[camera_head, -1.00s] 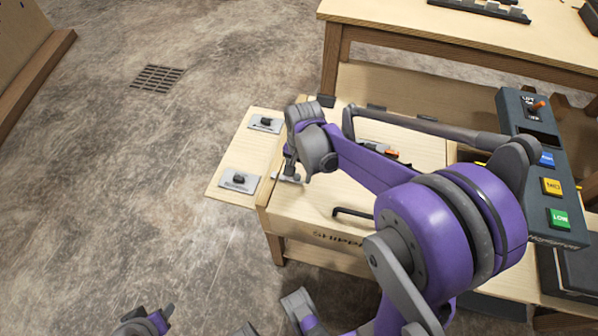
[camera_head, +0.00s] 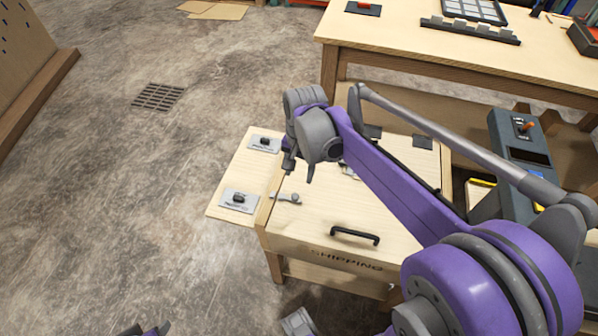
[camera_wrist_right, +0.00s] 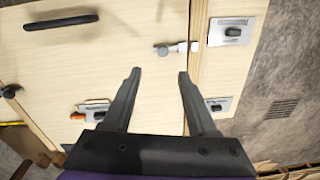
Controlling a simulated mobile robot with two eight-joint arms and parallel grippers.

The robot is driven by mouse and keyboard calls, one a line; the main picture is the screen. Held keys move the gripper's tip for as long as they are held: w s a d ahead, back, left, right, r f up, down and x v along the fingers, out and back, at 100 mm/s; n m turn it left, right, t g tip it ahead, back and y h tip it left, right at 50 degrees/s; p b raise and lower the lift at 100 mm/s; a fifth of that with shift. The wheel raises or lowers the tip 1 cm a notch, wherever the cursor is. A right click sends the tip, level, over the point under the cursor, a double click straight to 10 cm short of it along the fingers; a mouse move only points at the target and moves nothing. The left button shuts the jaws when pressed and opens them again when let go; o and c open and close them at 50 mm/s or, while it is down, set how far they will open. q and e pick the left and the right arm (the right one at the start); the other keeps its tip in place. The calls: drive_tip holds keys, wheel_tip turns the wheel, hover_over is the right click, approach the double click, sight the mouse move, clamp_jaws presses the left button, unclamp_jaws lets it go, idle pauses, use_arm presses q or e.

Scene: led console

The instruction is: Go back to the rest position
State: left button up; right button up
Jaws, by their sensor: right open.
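My right gripper (camera_head: 298,170) is over the left part of the wooden crate lid in the head view. Its two fingers are spread with nothing between them in the right wrist view (camera_wrist_right: 160,78), above the lid. The lid (camera_head: 330,208) lies flat on the crate marked "SHIPPING" and has a black handle (camera_head: 354,237). A small metal latch (camera_head: 285,197) sits at the lid's left edge; it also shows in the right wrist view (camera_wrist_right: 178,47), beyond the fingertips and apart from them. My left gripper cannot be made out; only slivers of my body show at the bottom edge.
A side board left of the crate carries two plates with black switches (camera_head: 239,198) (camera_head: 264,143). A dark console (camera_head: 515,150) with an orange lever stands at the right, partly hidden by my arm. A workbench (camera_head: 420,45) stands behind.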

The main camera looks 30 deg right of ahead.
drive_tip(key=s+a+r+n+t+p, duration=0.4)
drive_tip(key=s+a+r+n+p, duration=0.3)
drive_tip(key=s+a+n+p, duration=0.2)
drive_tip(key=s+n+p, duration=0.1)
drive_tip(key=s+n, duration=0.1)
drive_tip(key=s, duration=0.1)
drive_tip(key=shift+s+a+n+t, duration=0.15)
drive_tip(key=shift+a+n+t, duration=0.15)
drive_tip(key=shift+n+t, duration=0.1)
drive_tip(key=shift+c, duration=0.6)
drive_tip(key=shift+s+d, duration=0.1)
drive_tip(key=shift+d, duration=0.05)
